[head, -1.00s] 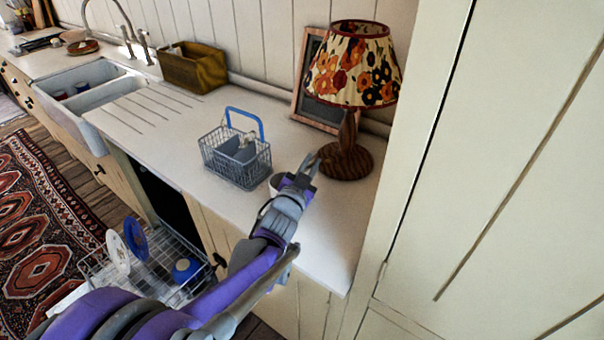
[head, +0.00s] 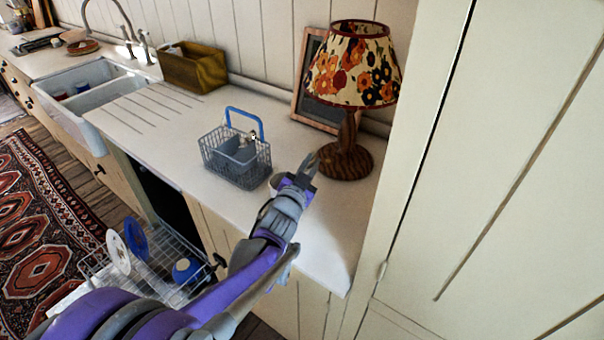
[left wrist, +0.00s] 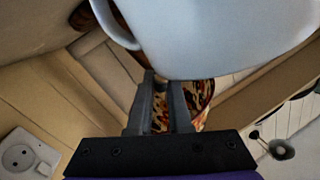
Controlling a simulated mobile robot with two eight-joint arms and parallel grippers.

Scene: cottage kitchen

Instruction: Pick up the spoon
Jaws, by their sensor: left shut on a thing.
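My left gripper (head: 306,170) reaches over the counter, just left of the lamp's base. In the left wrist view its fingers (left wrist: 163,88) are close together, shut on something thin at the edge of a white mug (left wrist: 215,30). This is most likely the spoon, but it is mostly hidden and I cannot make out its bowl. The mug hides the fingertips in part. My right gripper is in neither view.
A flowered lamp (head: 346,162) stands close to the right, before a framed board (head: 306,98). A tall cupboard (head: 500,170) bounds the right side. Below is an open dishwasher rack (head: 160,270).

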